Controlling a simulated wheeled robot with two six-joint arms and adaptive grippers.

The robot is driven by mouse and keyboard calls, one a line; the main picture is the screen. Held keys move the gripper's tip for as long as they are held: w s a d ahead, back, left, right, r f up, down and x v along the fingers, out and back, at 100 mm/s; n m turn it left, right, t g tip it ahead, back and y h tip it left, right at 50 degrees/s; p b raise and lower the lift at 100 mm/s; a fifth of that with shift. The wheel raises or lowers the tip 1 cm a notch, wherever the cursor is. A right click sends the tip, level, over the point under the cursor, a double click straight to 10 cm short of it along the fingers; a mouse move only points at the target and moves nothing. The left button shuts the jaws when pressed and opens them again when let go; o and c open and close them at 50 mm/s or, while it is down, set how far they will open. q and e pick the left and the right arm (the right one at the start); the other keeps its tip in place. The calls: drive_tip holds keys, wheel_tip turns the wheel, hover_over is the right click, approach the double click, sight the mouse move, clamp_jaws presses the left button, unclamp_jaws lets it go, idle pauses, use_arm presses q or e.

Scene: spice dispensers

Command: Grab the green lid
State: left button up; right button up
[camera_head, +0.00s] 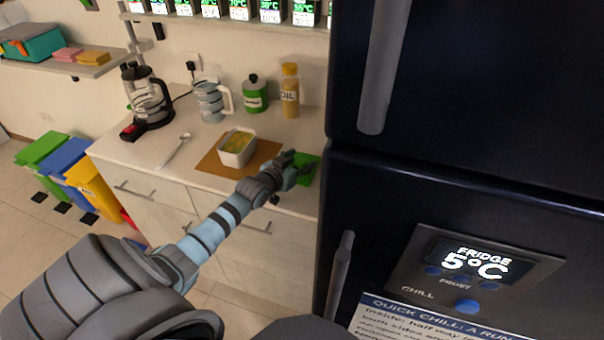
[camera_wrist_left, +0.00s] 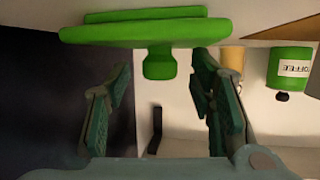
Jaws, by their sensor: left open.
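The green lid (camera_head: 309,172) lies on the counter beside the brown board, near the fridge. My left gripper (camera_head: 294,168) reaches over it and covers part of it. In the left wrist view, which is upside down, the lid (camera_wrist_left: 130,33) is at the top with its knob pointing down the picture. My left gripper (camera_wrist_left: 162,82) is open there, one finger on each side of the knob's line. The knob shows near the fingertips, with gaps on both sides. My right gripper is not in view.
A white dish (camera_head: 237,150) with yellow food stands on a brown board (camera_head: 210,161). Behind are a green canister (camera_head: 255,97), an oil bottle (camera_head: 289,92), a striped mug (camera_head: 211,104) and a kettle (camera_head: 147,98). The dark fridge (camera_head: 450,130) stands close on the right.

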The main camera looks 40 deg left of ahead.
use_arm(q)
drive_tip(key=shift+r, duration=0.1)
clamp_jaws()
drive_tip(key=shift+r, duration=0.1)
